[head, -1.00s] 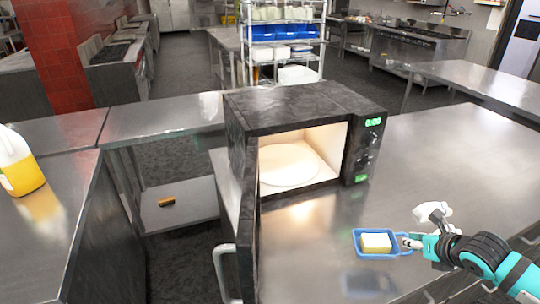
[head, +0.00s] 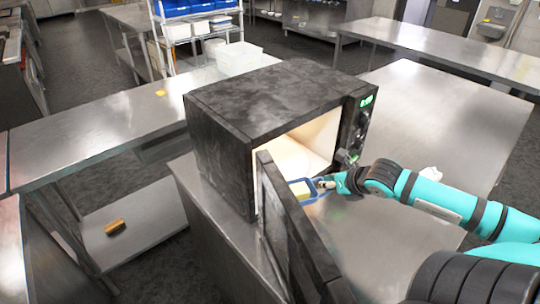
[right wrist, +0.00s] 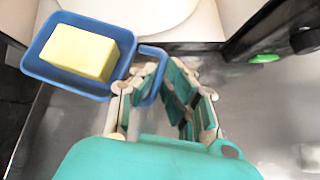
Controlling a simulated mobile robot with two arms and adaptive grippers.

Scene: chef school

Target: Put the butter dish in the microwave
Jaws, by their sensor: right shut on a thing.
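The butter dish is a blue tray with a handle and a yellow block of butter on it. In the right wrist view the dish (right wrist: 45,72) is at the upper left, roughly level, with the butter (right wrist: 80,52) on it. My right gripper (right wrist: 155,78) is shut on the dish's handle. In the head view the gripper (head: 326,184) holds the dish (head: 312,198) at the open front of the microwave (head: 250,110). The microwave door (head: 290,235) stands open and hides part of the dish. The turntable (right wrist: 135,15) shows just beyond the dish. My left gripper is not in view.
The open door bounds the left side of the opening. Another steel counter (head: 110,125) is at the left. A shelf rack (head: 190,35) stands behind.

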